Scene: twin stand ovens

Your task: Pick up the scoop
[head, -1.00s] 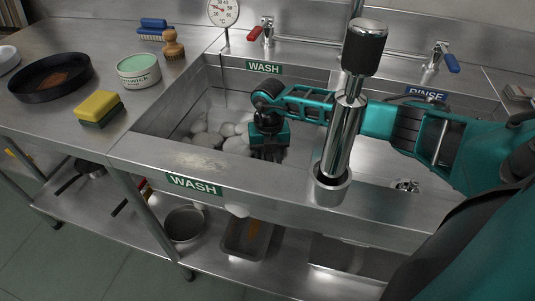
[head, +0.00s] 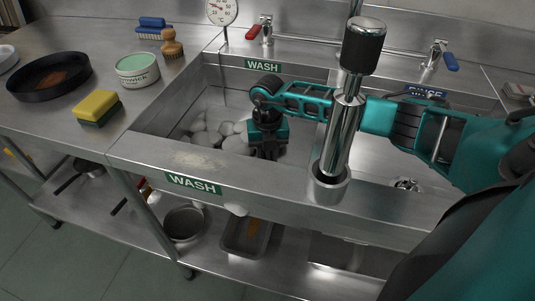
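I cannot make out a scoop in the head view. My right gripper (head: 266,155) comes in from the right on a teal arm and points down into the wash sink (head: 165,118). Its dark fingers are low in the basin, beside whitish rounded suds or lumps (head: 205,132). The fingers are small and dark, so I cannot tell whether they are open or hold anything. My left gripper is not in view.
A metal post with a black knurled top (head: 363,45) stands at the sink's front ledge, before my arm. The left counter holds a sponge (head: 97,106), a green-topped tin (head: 137,70), a black pan (head: 48,76) and brushes (head: 172,46). A rinse sink lies right.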

